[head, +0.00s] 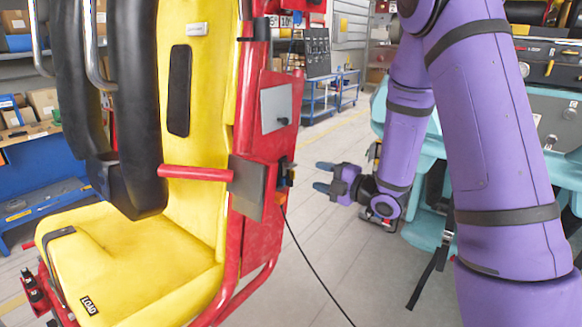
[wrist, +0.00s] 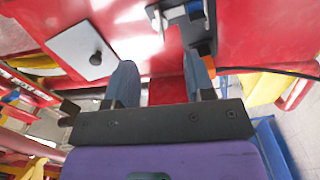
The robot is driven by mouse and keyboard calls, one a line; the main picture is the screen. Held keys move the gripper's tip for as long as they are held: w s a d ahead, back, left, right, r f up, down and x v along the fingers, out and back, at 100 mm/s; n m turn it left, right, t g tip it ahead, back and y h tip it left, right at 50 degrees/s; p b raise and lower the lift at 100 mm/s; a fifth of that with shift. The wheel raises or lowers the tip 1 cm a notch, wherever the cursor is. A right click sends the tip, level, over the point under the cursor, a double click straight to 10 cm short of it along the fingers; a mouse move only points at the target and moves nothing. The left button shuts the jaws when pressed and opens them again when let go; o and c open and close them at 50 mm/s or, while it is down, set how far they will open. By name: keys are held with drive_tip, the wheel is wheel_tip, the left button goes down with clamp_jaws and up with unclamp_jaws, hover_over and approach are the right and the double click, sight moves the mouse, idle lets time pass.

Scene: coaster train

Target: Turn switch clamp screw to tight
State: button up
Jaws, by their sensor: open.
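My gripper (head: 322,177) is open and empty, with its blue fingers pointing left at the red side frame (head: 265,150) of the yellow coaster seat. A gap of floor shows between the fingertips and the frame in the head view. A small switch assembly (head: 285,175) with blue and orange parts sits on the frame's edge, level with the gripper. In the wrist view, my gripper (wrist: 160,78) faces the red frame, and the switch assembly (wrist: 206,46), dark with an orange part, lies beyond the right finger. The finger partly covers it. I cannot make out the clamp screw clearly.
A grey panel with a black knob (wrist: 95,59) is on the frame, left of the fingers in the wrist view. A black cable (head: 312,262) runs down from the switch area across the floor. A teal cart (head: 425,225) stands behind my arm. A grey plate (head: 247,188) juts from the frame.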

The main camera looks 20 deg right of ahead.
sight(293, 167)
drive_tip(key=x, duration=1)
drive_tip(key=shift+a, duration=0.1)
clamp_jaws()
